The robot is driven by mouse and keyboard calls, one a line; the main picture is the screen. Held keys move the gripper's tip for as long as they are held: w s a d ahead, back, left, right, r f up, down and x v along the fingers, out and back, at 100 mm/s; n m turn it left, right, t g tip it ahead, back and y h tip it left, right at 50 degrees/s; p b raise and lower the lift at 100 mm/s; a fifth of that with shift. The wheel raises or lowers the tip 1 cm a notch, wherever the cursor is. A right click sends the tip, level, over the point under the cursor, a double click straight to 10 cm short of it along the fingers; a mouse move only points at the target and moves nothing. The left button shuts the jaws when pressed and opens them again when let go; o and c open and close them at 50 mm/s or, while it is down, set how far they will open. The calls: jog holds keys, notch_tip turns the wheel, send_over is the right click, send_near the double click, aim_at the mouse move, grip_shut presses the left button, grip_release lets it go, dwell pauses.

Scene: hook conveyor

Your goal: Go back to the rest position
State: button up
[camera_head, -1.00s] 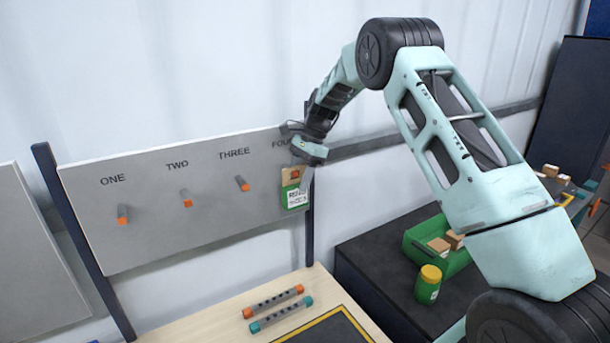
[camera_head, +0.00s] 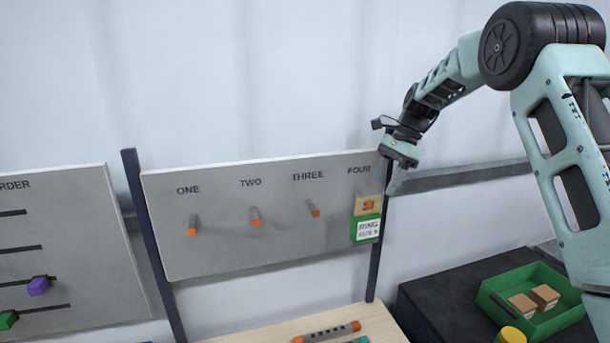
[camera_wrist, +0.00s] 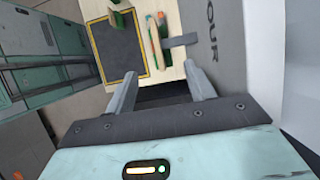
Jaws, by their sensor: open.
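My gripper (camera_head: 394,176) is at the right edge of the hook board (camera_head: 270,250), near the label FOUR. In the wrist view my gripper (camera_wrist: 163,90) has its two fingers apart with nothing between them. A green and tan tagged item with a white label reading RING (camera_head: 367,229) hangs on the hook under FOUR. The gripper is up and to the right of it, apart from it. The hooks under ONE (camera_head: 192,228), TWO (camera_head: 255,217) and THREE (camera_head: 313,208) are bare, with orange tips.
A wooden table (camera_head: 270,328) with orange-tipped and teal-tipped bars stands below the board. A green tray (camera_head: 548,322) with small boxes and a yellow-lidded jar (camera_head: 511,335) are at the lower right. Another board (camera_head: 75,240) with purple and green blocks stands left.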

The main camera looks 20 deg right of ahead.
jog(key=s+a+f+n+h+b, duration=0.1)
jog(key=s+a+f+n+b, duration=0.3)
jog(key=s+a, duration=0.3)
jog(key=s+a+f+n+g+b, duration=0.1)
jog(key=s+a+f+n+b, duration=0.35)
jog(key=a, duration=0.35)
jog(key=s+a+f+n+h+b, duration=0.1)
jog(key=s+a+f+n+b, duration=0.4)
jog(key=a, duration=0.3)
jog(key=s+a+f+n+h+b, duration=0.1)
jog(key=s+f+n+b, duration=0.3)
jog(key=s, duration=0.7)
jog(key=s+a+f+n+t+h+b, duration=0.1)
jog(key=s+f+n+b, duration=0.3)
jog(key=s+f+n, duration=0.3)
jog(key=s+n, duration=0.1)
jog(key=s, duration=0.3)
jog(key=shift+s+a+f, duration=0.15)
jog(key=shift+s+f, duration=0.15)
jog(key=shift+s, duration=0.05)
